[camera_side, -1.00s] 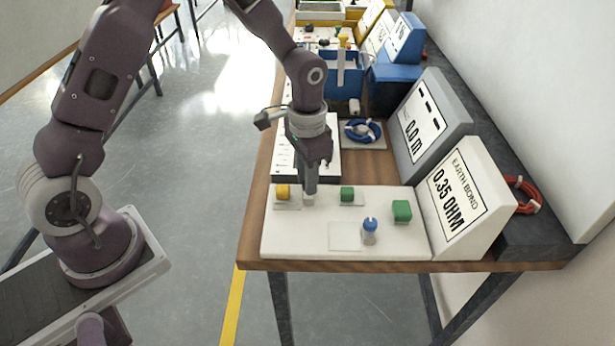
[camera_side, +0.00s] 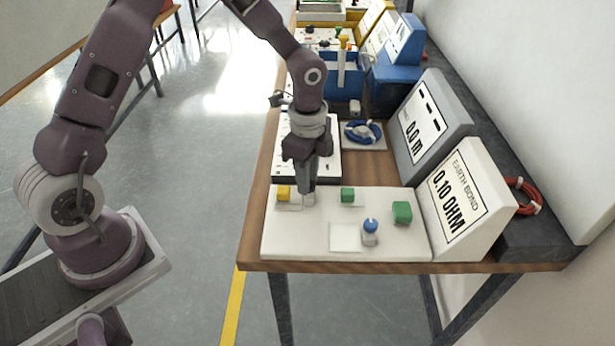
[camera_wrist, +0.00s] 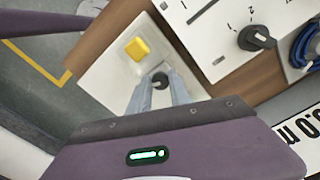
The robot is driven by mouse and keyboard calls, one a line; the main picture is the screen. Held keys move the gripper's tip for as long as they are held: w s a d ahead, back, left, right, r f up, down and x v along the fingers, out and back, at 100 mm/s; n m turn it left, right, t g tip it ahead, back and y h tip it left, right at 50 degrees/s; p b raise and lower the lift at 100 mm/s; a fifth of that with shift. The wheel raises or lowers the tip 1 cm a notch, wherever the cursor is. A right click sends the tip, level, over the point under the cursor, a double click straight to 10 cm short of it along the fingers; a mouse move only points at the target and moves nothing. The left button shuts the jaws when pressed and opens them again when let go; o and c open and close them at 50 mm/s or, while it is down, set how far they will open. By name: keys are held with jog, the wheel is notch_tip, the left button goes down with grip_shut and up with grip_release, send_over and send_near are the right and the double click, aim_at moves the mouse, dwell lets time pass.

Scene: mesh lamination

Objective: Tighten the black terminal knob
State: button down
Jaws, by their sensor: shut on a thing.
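The black terminal knob (camera_wrist: 160,80) shows in the wrist view on the white board (camera_side: 285,240). My gripper (camera_wrist: 160,88) has a finger on each side of it and is shut on it. In the side view my gripper (camera_side: 308,194) points straight down at the board's back edge and hides the knob. The earth bond meter (camera_side: 459,201) at the right reads 0.10 OHM.
A yellow block (camera_side: 283,192) sits just left of my gripper, also seen in the wrist view (camera_wrist: 137,49). Green blocks (camera_side: 347,194) (camera_side: 402,212) and a blue-topped post (camera_side: 370,231) stand on the board. A grey meter (camera_side: 425,125) stands behind.

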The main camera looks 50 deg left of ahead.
jog(key=m, duration=0.6)
jog(key=shift+w, duration=0.15)
jog(key=shift+m, duration=0.4)
jog(key=c, duration=1.2)
grip_release()
notch_tip(320, 180, up, 7)
jog(key=shift+r, duration=0.1)
